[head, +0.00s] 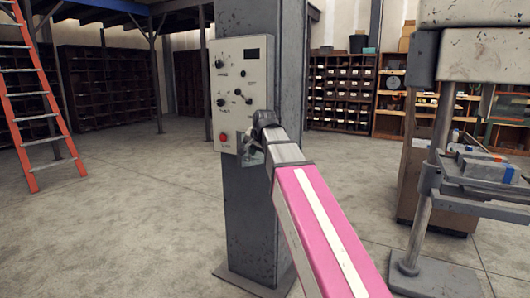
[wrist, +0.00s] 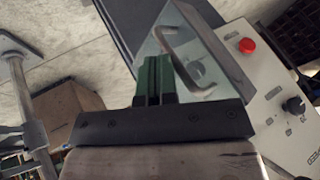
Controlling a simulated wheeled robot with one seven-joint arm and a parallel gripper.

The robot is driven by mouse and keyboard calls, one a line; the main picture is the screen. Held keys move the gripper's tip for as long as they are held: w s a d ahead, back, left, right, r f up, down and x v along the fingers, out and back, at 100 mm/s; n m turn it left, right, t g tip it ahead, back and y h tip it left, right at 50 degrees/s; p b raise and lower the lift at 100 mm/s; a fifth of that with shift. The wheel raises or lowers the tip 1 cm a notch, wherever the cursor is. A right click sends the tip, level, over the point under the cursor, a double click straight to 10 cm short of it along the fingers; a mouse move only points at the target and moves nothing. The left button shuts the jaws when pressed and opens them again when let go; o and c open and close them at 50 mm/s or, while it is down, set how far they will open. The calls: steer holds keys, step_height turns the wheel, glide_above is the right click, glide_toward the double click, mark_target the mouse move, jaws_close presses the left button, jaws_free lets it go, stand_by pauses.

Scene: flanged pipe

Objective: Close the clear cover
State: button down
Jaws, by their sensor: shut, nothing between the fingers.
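The clear cover (wrist: 213,52) is a see-through pane with a curved metal handle (wrist: 172,33), standing beside the control panel (wrist: 257,75) in the wrist view. It appears swung out from the panel; the exact angle is hard to tell. In the head view a small part of the cover (head: 253,157) shows at the panel's lower right, mostly hidden by my arm. My gripper (wrist: 152,70) has green fingers, shut and empty. The fingertips overlap the cover's lower left part in the wrist view, just below the handle; whether they touch it is unclear.
The panel (head: 236,75) with knobs and a red button (head: 223,137) is mounted on a grey column (head: 250,225). A machine with a loaded table (head: 485,180) stands at the right. An orange ladder (head: 38,100) stands left. The floor left of the column is clear.

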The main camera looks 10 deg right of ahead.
steer(key=w+a+m+g+h, duration=0.1)
steer(key=w+a+m+h, duration=0.5)
steer(key=w+a+m, duration=0.3)
steer(key=shift+w+a+m, duration=0.35)
steer(key=shift+w+m, duration=0.35)
steer(key=shift+w, duration=1.55)
